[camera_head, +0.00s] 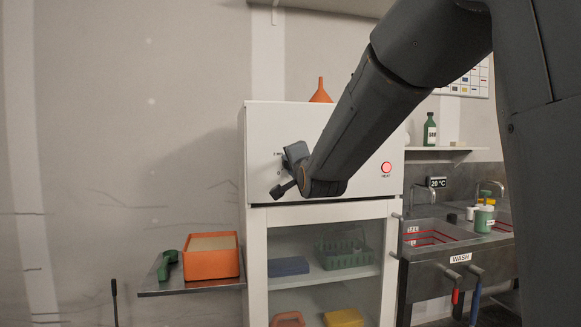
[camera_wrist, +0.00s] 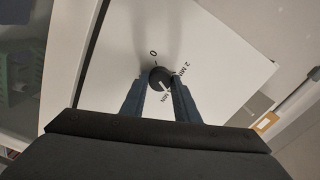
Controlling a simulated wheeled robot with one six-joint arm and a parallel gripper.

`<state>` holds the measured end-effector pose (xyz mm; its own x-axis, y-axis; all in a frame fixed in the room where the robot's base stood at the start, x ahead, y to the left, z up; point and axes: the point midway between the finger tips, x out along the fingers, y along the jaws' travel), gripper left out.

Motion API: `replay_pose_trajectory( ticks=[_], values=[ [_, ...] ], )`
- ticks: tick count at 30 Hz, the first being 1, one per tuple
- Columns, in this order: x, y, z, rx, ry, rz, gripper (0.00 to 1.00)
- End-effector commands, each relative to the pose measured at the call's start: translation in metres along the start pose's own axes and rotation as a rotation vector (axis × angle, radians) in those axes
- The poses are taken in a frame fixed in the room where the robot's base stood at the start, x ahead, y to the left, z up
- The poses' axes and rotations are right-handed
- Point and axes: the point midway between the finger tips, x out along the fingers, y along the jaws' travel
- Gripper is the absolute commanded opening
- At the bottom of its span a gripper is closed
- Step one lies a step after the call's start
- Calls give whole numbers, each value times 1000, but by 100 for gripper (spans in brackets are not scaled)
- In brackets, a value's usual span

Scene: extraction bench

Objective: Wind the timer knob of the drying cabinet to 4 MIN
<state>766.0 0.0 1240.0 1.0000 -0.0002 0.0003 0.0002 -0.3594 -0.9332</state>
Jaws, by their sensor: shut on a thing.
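The white drying cabinet (camera_head: 340,125) stands in the middle of the head view. Its dark round timer knob (camera_wrist: 160,78) shows in the wrist view, with a white pointer mark on its lower right side. Around it I read "0" above, "2 MIN" to the right and a partly legible "MIN" label below, whose digit I cannot make out. The pointer faces roughly between the two MIN labels, nearer the lower one. My gripper (camera_wrist: 160,80) is shut on the knob, one finger on each side. In the head view my gripper (camera_head: 292,174) hides the knob.
A red lit button (camera_head: 386,167) is on the panel's right. Below is a glass door (camera_head: 325,245) with items on shelves. An orange funnel (camera_head: 320,92) stands on top. A side shelf (camera_head: 190,288) at left holds an orange box (camera_head: 211,264). A sink (camera_head: 440,232) is at right.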

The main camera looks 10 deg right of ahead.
Motion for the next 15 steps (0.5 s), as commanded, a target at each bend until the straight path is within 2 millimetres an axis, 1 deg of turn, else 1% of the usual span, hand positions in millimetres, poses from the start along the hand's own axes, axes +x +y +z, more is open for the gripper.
replay_pose_trajectory(
  ticks=[1, 3, 4, 12, 15],
  values=[
    [0, 1, 1, -1, -2, 2, 31],
    [0, 1, 1, -1, -1, 1, 43],
    [0, 1, 1, -2, -1, 1, 47],
    [0, 0, 0, -5, -1, 0, 47],
    [0, 0, 0, -43, 0, 0, 47]
  ],
)
